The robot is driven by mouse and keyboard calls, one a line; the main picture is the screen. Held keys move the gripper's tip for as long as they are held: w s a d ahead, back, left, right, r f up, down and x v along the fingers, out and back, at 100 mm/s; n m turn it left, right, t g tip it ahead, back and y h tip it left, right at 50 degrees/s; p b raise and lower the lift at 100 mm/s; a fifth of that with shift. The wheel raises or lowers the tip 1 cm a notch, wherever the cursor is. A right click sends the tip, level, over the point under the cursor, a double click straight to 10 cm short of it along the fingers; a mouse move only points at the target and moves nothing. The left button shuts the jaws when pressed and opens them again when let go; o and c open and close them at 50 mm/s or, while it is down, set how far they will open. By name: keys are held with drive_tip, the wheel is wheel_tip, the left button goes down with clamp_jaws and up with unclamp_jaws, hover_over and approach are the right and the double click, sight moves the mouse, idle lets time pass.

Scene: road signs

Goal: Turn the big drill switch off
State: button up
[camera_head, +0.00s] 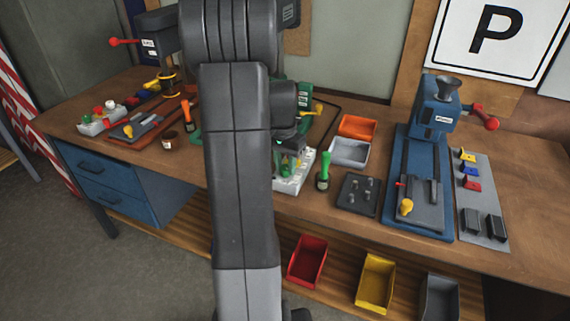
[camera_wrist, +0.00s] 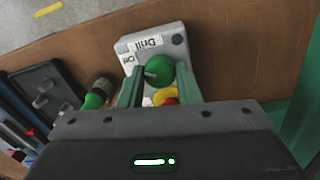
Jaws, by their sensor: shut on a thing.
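A pale switch box (camera_wrist: 133,42) with labels reading "Drill" and "Off" shows upside down in the wrist view. A round green knob (camera_wrist: 160,70) on it sits between the two green fingers of my gripper (camera_wrist: 156,75), which is shut on it. Yellow and red parts show just below the green knob, partly hidden by my gripper. In the head view the box (camera_head: 295,182) stands on the bench, partly behind my arm. My gripper (camera_head: 287,145) reaches down onto it there, its fingers mostly hidden.
A green-handled tool (camera_head: 322,170) and a dark tray (camera_head: 358,194) stand right of the box. Orange (camera_head: 357,126) and grey (camera_head: 350,152) bins lie behind. A blue drill press (camera_head: 436,115) stands farther right. Another switch box (camera_head: 98,124) is at far left.

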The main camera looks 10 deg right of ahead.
sight(283, 166)
drive_tip(key=o, duration=1)
drive_tip(key=shift+c, duration=0.2)
wheel_tip(283, 166, up, 14)
drive_tip(key=shift+w+a, duration=0.25)
drive_tip(key=shift+f, duration=0.15)
drive_tip(key=f, duration=1.3)
drive_tip(key=shift+s+d+f, duration=0.25)
drive_tip(key=shift+f, duration=0.15)
drive_tip(key=shift+r, duration=0.15)
